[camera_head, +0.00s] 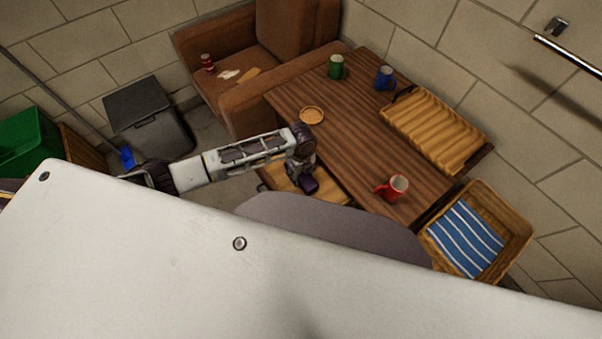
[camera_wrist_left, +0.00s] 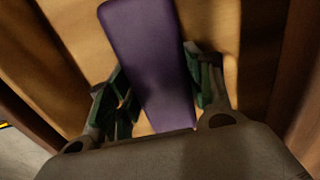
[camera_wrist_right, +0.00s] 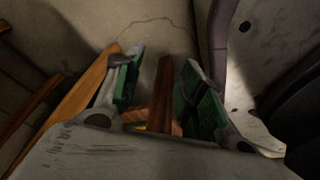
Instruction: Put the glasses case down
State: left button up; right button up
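The glasses case is a long purple block (camera_wrist_left: 150,60), running between the fingers in the left wrist view; its dark end also shows in the head view (camera_head: 309,185). My left gripper (camera_wrist_left: 160,88) has a green-padded finger against each long side of the case and is shut on it. In the head view my left gripper (camera_head: 303,172) is at the table's near left edge, over a light wooden open drawer (camera_head: 330,197). Whether the case touches the drawer floor (camera_wrist_left: 255,50) I cannot tell. My right gripper (camera_wrist_right: 160,90) shows only in its wrist view, open and empty.
The table (camera_head: 350,130) carries a green mug (camera_head: 336,67), a blue mug (camera_head: 384,78), a red mug (camera_head: 397,187), a round coaster (camera_head: 312,115) and a ribbed wooden tray (camera_head: 435,128). A basket (camera_head: 513,228) stands at right, a brown armchair (camera_head: 240,95) behind.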

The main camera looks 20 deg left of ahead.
pick_arm(q)
jog(key=o, duration=0.4)
jog(key=shift+o, duration=0.2)
pick_arm(e)
jog(key=shift+w+d+r, duration=0.1)
jog(key=shift+w+d, duration=0.35)
jog(key=shift+w, duration=0.2)
pick_arm(q)
jog(key=shift+r, duration=0.1)
jog(key=shift+r, duration=0.55)
notch_tip(320, 180, up, 4)
jog(key=shift+r+p, duration=0.15)
jog(key=shift+p, duration=0.4)
notch_tip(320, 180, up, 7)
jog(key=p, duration=0.1)
pick_arm(e)
jog(key=s, duration=0.1)
jog(key=s+d, duration=0.1)
jog(key=s, duration=0.1)
jog(key=s+f, duration=0.1)
jog(key=s, duration=0.1)
jog(key=shift+d, duration=0.4)
jog(key=shift+w, duration=0.25)
